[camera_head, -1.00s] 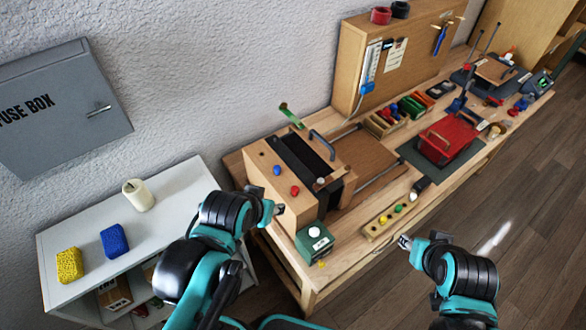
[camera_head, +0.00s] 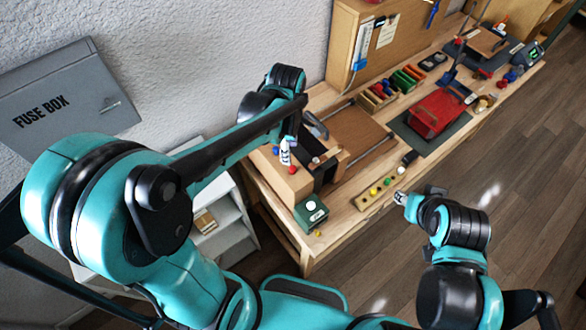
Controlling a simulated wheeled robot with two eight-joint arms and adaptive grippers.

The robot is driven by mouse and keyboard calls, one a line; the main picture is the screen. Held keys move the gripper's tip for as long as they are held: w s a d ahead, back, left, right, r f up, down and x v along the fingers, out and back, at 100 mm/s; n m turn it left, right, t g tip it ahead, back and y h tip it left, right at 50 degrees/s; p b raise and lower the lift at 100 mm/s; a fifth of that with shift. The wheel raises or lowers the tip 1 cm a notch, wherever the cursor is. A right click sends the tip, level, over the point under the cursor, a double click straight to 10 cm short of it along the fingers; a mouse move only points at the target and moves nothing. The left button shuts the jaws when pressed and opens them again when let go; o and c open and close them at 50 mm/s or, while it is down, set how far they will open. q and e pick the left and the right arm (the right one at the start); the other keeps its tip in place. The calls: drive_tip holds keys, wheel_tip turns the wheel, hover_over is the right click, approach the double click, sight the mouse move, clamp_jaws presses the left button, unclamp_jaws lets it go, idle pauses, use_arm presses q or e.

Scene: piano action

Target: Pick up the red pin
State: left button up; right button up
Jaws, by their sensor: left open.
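The red pin (camera_head: 293,170) stands on the top of the wooden box (camera_head: 298,188) at the workbench's near left end. A blue pin (camera_head: 276,150) stands close by on the same box. My left gripper (camera_head: 286,158) is over the box top, its fingers pointing down just above and beside the red pin. It is open and I see nothing between its fingers.
A green box with a white knob (camera_head: 311,211) is at the near corner. A strip with colored knobs (camera_head: 378,189) lies along the front edge. A red case (camera_head: 436,112) and a tall wooden panel (camera_head: 372,40) stand farther back. The floor at right is clear.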

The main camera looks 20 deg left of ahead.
sight(293, 167)
use_arm(q)
drive_tip(key=shift+w+d+f+n, duration=0.1)
drive_tip(key=shift+w+f+n, duration=0.15)
drive_tip(key=shift+f+n, duration=0.5)
drive_tip(key=f, duration=0.2)
drive_tip(key=f+b, duration=0.1)
drive_tip(key=f, duration=0.4)
drive_tip(key=shift+s+d+f, duration=0.2)
drive_tip(key=shift+d, duration=0.15)
drive_tip(key=shift+c, duration=0.2)
drive_tip(key=c, duration=0.9)
